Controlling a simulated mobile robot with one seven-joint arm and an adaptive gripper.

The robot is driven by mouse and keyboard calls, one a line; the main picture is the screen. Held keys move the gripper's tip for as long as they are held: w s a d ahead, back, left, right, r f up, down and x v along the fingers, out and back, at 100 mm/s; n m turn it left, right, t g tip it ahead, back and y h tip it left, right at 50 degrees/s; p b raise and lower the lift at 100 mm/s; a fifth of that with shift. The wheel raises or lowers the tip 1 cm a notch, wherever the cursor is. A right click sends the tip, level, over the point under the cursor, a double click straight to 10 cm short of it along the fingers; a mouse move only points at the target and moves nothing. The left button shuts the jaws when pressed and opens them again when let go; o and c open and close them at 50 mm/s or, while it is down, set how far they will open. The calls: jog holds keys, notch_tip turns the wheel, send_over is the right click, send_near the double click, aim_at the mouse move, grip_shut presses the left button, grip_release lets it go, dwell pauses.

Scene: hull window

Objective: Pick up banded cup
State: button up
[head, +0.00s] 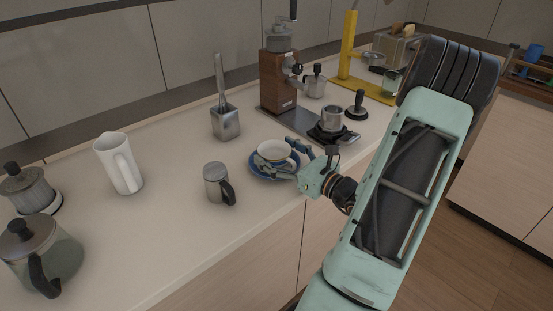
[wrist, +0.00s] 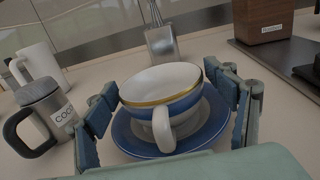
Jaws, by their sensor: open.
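The banded cup (wrist: 165,97) is white inside with a gold rim and a blue band. It sits upright on a blue saucer (wrist: 133,142), with its white handle pointing toward my wrist camera. In the head view the cup (head: 277,152) and saucer (head: 256,168) are near the counter's front edge, partly covered by my gripper. My gripper (head: 293,160) is open and low at the cup. In the wrist view its blue fingers (wrist: 170,95) stand to the left and right of the cup. I cannot tell whether either finger touches it.
A steel mug (head: 216,182) with a dark handle stands left of the saucer. A metal utensil holder (head: 226,122) is behind. A wooden grinder (head: 279,82) and scale (head: 334,133) stand at the back right. A white pitcher (head: 119,163) is farther left.

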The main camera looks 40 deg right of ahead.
jog(key=c, duration=1.3)
jog(key=shift+r, duration=0.1)
